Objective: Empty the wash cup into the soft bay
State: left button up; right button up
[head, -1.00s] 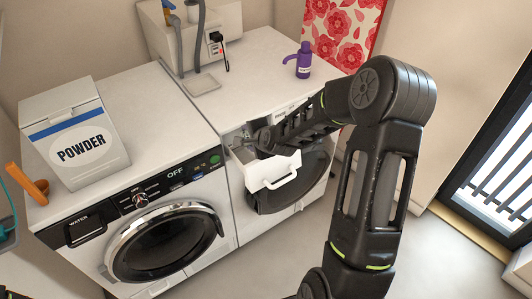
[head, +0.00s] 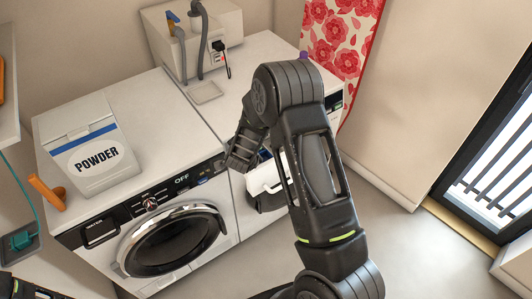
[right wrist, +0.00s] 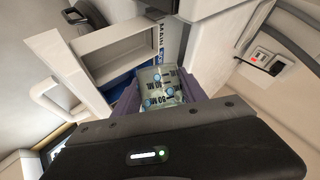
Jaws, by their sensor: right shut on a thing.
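My right gripper (head: 241,158) is over the open drawer (head: 267,183) of the right-hand machine. In the right wrist view it is shut on a small clear cup (right wrist: 160,88) with blue and dark markings, held between its fingers. The cup's contents and exact tilt cannot be told. The drawer (right wrist: 112,55) shows just beyond the cup, with a blue part inside and a label reading MAIN beside it.
A powder box (head: 92,158) and an orange scoop (head: 46,192) sit on the left machine. A sink unit with hoses (head: 195,40) stands behind. A purple bottle top (head: 303,56) peeks past my arm. The counter around the square dish (head: 206,93) is clear.

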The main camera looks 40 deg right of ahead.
jog(key=shift+w+a+f+n+g+h, duration=0.15)
jog(key=shift+a+f+n+g+h, duration=0.2)
jog(key=shift+f+n+h, duration=0.2)
jog(key=shift+w+a+f+n+h, duration=0.25)
jog(key=shift+w+a+f+h, duration=0.15)
jog(key=shift+a+h, duration=0.25)
notch_tip(320, 180, up, 6)
jog(key=w+a+n+g+h, duration=0.1)
jog(key=a+n+h, duration=0.1)
jog(key=a+h, duration=0.1)
jog(key=shift+w+f+n+h, duration=0.15)
jog(key=shift+w+n+h, duration=0.1)
jog(key=shift+n+h, duration=0.2)
notch_tip(320, 180, up, 6)
jog(key=shift+d+g, duration=0.1)
jog(key=shift+g, duration=0.15)
